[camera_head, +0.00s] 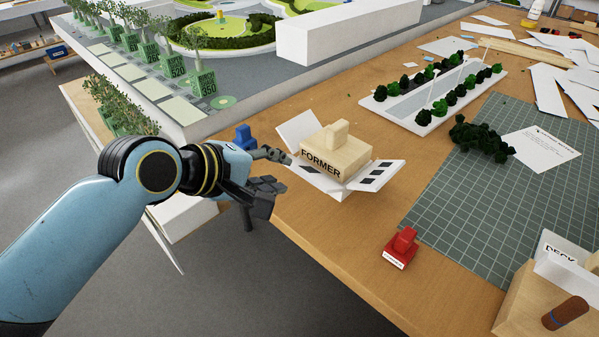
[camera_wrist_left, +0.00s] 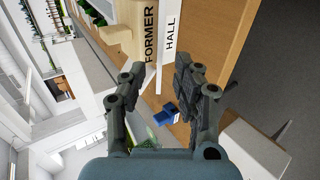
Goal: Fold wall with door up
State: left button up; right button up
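The wooden block marked FORMER (camera_head: 335,151) stands on the table with a small wooden knob on top. White card flaps (camera_head: 300,128) spread around its base. The right flap (camera_head: 377,174) has dark window openings and leans outward. I cannot tell which flap has the door. My left gripper (camera_head: 268,172) is open and empty at the table's left edge, with one finger close to the left side of the card. In the left wrist view a white strip marked HALL (camera_wrist_left: 171,38) lies along the block (camera_wrist_left: 148,30), ahead of the open fingers (camera_wrist_left: 160,75). My right gripper is not in view.
A blue object (camera_head: 243,137) sits by the left edge, behind my gripper. A red stamp-like block (camera_head: 402,246) stands on the front right. A green cutting mat (camera_head: 500,215) and a planted strip model (camera_head: 432,92) lie to the right. The large landscape model (camera_head: 195,120) borders the back left.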

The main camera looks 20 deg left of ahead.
aim_at(298, 173)
pick_arm(q)
jog(key=b+x, duration=0.1)
jog(key=x, duration=0.6)
jog(key=shift+w+f, duration=0.2)
grip_shut()
